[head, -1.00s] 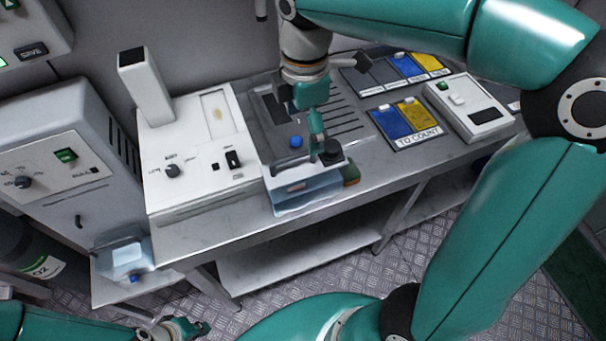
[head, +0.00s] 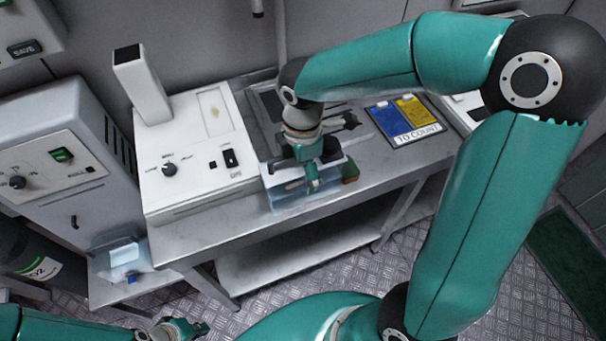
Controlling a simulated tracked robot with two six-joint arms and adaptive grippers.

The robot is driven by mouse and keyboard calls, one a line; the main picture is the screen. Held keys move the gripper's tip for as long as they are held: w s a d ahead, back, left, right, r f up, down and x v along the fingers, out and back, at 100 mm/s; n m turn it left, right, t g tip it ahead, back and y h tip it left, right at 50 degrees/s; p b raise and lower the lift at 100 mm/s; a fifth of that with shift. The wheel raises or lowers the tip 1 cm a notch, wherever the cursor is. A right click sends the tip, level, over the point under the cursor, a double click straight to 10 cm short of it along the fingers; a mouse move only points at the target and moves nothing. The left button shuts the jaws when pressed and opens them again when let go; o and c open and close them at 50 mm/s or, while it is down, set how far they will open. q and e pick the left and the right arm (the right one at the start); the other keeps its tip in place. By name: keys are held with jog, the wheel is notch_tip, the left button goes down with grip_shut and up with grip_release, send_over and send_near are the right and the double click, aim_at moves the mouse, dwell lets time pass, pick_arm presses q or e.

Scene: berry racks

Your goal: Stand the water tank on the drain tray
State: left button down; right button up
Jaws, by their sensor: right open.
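A translucent pale-blue box with a pale top, which looks like the water tank (head: 290,198), sits at the front edge of the bench. My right gripper (head: 310,180) is open at this tank, with fingers pointing down over its top and front; contact cannot be told. The grey slotted surface behind it looks like the drain tray (head: 338,120) and is largely hidden by my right arm. A second pale-blue box (head: 125,256) with a blue part stands on a low shelf at the left. My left gripper (head: 196,328) is low at the bottom left, away from both boxes; its opening is unclear.
A white instrument (head: 195,150) with a knob and upright column stands left of the tray. A green-brown block (head: 350,171) lies right of the tank. A TO COUNT mat (head: 405,122) with blue and yellow panels lies farther right. A grey cabinet (head: 60,150) stands at the left.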

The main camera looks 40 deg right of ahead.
jog(key=shift+c, duration=0.4)
grip_shut()
jog(key=shift+r, duration=0.1)
